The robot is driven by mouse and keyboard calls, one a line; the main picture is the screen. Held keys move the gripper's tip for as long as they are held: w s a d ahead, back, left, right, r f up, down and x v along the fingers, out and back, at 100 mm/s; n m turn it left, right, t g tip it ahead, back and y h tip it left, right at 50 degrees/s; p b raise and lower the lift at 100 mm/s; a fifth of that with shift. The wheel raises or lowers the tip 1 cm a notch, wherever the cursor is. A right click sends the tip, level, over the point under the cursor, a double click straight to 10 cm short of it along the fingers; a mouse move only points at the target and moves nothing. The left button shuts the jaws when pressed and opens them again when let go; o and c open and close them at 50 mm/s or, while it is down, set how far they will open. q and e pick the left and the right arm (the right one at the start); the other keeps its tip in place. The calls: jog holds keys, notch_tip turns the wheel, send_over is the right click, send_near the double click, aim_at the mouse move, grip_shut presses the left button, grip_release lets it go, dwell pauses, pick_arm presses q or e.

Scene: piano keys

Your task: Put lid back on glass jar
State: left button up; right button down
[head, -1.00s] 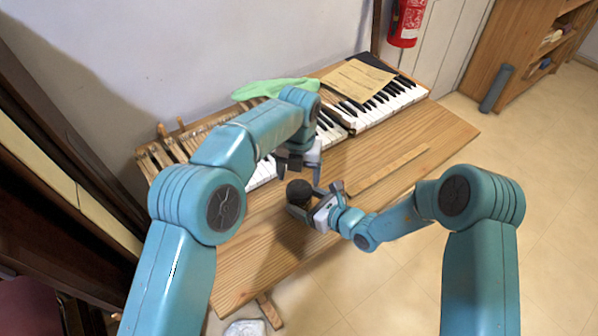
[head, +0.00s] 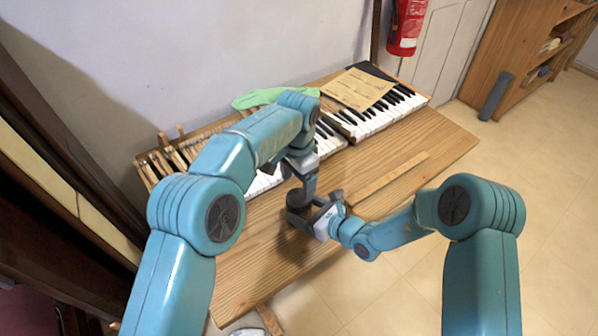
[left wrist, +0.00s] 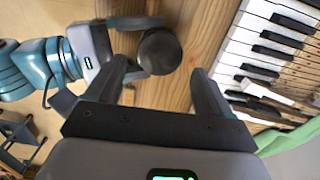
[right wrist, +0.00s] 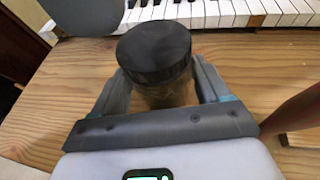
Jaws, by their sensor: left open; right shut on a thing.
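A glass jar (right wrist: 165,97) with brownish, see-through sides stands upright in the right wrist view. A round black lid (right wrist: 155,50) sits over its mouth; I cannot tell whether it is fully seated. My right gripper (right wrist: 163,92) is shut around the jar's body, below the lid. In the left wrist view the lid (left wrist: 160,52) shows from above, just beyond and between the fingers of my open, empty left gripper (left wrist: 165,82). In the head view my left gripper (head: 303,188) is directly over the lid (head: 297,199), partly hiding it, with my right gripper (head: 312,212) beside it.
The wooden tabletop (head: 257,268) is clear in front. A piano keyboard (head: 375,118) lies along the back with a paper sheet (head: 357,88) and a green cloth (head: 275,93). A thin wooden strip (head: 390,178) lies right of the grippers.

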aim_at(299, 198)
pick_arm(q)
jog(key=n, duration=0.5)
jog(key=shift+r, duration=0.3)
jog(key=n, duration=0.5)
jog(key=shift+r, duration=0.25)
jog(key=n, duration=0.2)
jog(key=shift+r+n, duration=0.25)
jog(key=shift+n, duration=0.15)
jog(key=shift+w+d+r+n, duration=0.1)
jog(key=shift+r+n, duration=0.1)
jog(key=shift+n, duration=0.1)
jog(key=shift+d+r, duration=0.15)
jog(key=shift+r, duration=0.1)
jog(key=shift+f, duration=4)
